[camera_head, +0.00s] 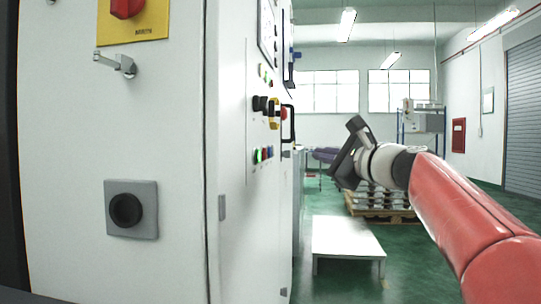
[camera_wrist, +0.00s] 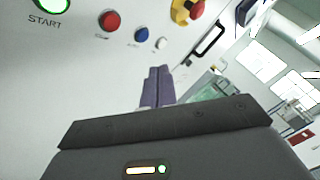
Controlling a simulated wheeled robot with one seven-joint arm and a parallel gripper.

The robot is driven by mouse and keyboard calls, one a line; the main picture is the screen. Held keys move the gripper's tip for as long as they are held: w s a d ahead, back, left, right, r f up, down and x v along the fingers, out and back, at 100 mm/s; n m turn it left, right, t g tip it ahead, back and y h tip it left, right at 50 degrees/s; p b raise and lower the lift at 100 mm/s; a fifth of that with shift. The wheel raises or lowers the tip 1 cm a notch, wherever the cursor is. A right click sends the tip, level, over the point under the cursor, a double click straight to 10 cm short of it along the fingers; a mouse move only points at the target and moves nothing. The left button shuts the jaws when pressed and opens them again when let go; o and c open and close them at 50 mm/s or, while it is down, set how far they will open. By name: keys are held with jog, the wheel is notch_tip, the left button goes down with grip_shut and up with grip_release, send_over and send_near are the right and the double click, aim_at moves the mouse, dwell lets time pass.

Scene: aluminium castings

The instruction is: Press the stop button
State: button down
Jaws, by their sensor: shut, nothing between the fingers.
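In the wrist view a red button (camera_wrist: 110,20) sits on the white cabinet panel, right of a green-ringed button (camera_wrist: 52,4) labelled START. The red button's own label is too small to read. A blue button (camera_wrist: 141,34) and a white one (camera_wrist: 161,43) follow to its right. A red mushroom button on a yellow base (camera_wrist: 187,11) is further up right. My gripper (camera_wrist: 159,70) is shut and empty, its purple fingers pointing toward the panel below the white button, apparently not touching any button. In the head view my gripper (camera_head: 318,154) is right of the panel's button row (camera_head: 263,154).
A black handle (camera_wrist: 207,38) sticks out from the panel on the right. In the head view a low white table (camera_head: 347,238) stands on the green floor below my arm, with a loaded pallet (camera_head: 380,212) behind. The cabinet's near side (camera_head: 160,160) carries a black knob (camera_head: 126,209).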

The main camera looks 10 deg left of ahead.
jog(key=shift+a, duration=0.15)
jog(key=a+p, duration=0.1)
jog(key=a, duration=0.7)
jog(key=shift+w+a, duration=0.15)
jog(key=shift+a, duration=0.25)
dwell(1.7)
jog(key=shift+a, duration=0.75)
dwell(0.6)
jog(key=shift+d, duration=0.85)
jog(key=shift+d+b, duration=0.35)
jog(key=shift+d, duration=2.15)
